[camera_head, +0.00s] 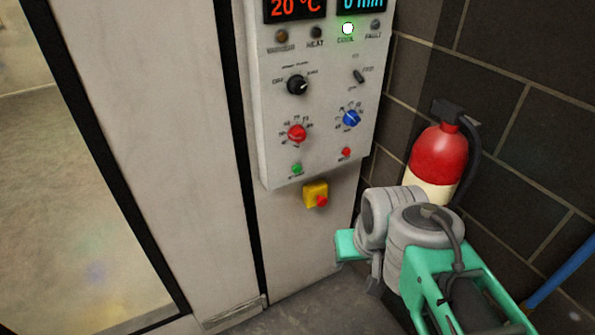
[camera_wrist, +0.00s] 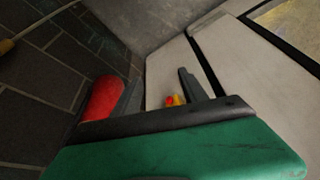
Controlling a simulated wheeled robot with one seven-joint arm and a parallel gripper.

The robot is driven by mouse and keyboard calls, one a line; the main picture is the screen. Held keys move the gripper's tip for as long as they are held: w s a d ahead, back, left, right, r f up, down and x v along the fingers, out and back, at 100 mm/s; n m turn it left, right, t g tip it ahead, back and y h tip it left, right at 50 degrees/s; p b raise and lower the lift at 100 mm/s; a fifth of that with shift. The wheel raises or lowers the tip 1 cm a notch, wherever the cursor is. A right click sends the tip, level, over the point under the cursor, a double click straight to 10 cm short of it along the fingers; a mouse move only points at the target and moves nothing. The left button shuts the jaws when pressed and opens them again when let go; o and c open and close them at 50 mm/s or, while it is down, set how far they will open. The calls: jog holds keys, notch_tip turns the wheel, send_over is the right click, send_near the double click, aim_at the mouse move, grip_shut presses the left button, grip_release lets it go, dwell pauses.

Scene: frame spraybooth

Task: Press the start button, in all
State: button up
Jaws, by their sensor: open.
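The start button (camera_head: 297,168) is a small green button at the lower left of the white control panel (camera_head: 275,160) in the head view. A label below it is too small to read surely. A small red button (camera_head: 346,152) sits to its right. My gripper is low and right of the panel in the head view, apart from the buttons, its fingers mostly hidden by my wrist. In the wrist view my gripper (camera_wrist: 161,80) is open and empty. The start button cannot be made out there.
A yellow box with a red button (camera_head: 316,195) is just below the panel. A red knob (camera_head: 297,133), blue knob (camera_head: 351,118) and black knob (camera_head: 297,85) are above the buttons. A fire extinguisher (camera_head: 438,153) stands right, close behind my wrist, by the dark brick wall (camera_head: 500,60).

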grip_shut()
dwell(0.3)
dwell(1.1)
